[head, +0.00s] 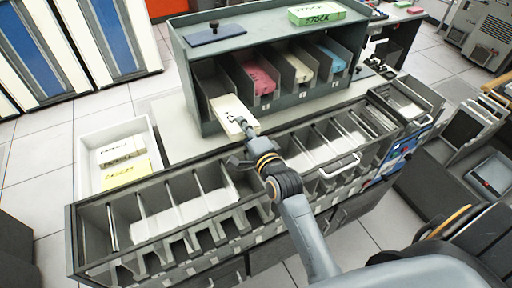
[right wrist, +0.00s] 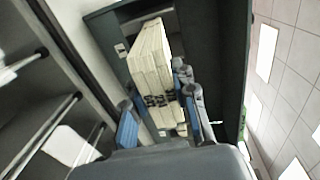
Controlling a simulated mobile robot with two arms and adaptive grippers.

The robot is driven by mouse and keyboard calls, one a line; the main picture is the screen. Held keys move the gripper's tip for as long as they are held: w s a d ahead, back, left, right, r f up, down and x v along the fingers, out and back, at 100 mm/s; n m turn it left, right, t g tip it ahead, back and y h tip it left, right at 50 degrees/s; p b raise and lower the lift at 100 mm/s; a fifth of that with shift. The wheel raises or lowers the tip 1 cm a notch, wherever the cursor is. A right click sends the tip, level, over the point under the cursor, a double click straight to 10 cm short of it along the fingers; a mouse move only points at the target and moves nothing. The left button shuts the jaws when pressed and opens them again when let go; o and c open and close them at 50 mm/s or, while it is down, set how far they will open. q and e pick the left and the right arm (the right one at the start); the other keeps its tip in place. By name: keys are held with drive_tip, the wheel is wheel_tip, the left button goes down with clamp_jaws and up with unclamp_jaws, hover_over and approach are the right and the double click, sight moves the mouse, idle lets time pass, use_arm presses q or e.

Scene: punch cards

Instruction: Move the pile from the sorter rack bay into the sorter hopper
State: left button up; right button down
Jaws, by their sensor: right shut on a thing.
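A cream pile of punch cards (head: 228,112) with dark markings pokes out of the leftmost bay of the grey-green sorter rack (head: 205,120). My right gripper (head: 246,131) is shut on the pile's near end. In the right wrist view, the pile (right wrist: 150,58) stands between the two fingers of the right gripper (right wrist: 160,112), with the dark bay walls around its far part. The sorter hopper appears to be the grey open box (head: 408,106) at the right end of the sorter, above a blue panel. My left gripper is not in view.
Pink (head: 258,76), cream (head: 298,63) and blue (head: 330,58) piles fill the other bays. A green pile (head: 316,13) and dark plate (head: 215,34) lie on top. Sorter pockets (head: 170,217) run along the front. A white tray (head: 88,150) stands left.

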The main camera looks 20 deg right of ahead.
drive_tip(key=s, duration=0.8)
drive_tip(key=shift+d, duration=0.15)
drive_tip(key=shift+w, duration=0.1)
drive_tip(key=t+b, duration=0.1)
drive_tip(key=b, duration=0.2)
idle(0.4)
drive_tip(key=shift+r, duration=0.1)
idle(0.5)
